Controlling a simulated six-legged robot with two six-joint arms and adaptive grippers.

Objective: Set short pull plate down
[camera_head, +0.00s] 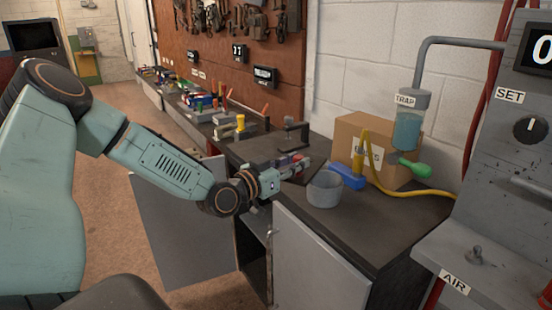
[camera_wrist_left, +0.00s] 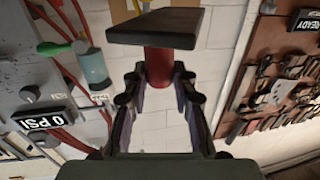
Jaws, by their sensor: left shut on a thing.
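My left gripper (camera_head: 290,170) is over the dark bench top, left of the grey cup. In the left wrist view its two fingers (camera_wrist_left: 160,85) are closed around a red cylindrical piece (camera_wrist_left: 159,64). A dark flat plate (camera_wrist_left: 155,25) sits at the end of this red piece, beyond the fingertips, and I take it for the short pull plate. In the head view a bit of red (camera_head: 297,160) shows at the fingertips. The plate's outline is hard to separate from the dark bench there, and I cannot tell whether it touches the bench. My right gripper is not in view.
A grey cup (camera_head: 325,191) stands close to the right of the gripper. A dark fixture (camera_head: 294,134) stands just behind the gripper. The bench's front right top is clear.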

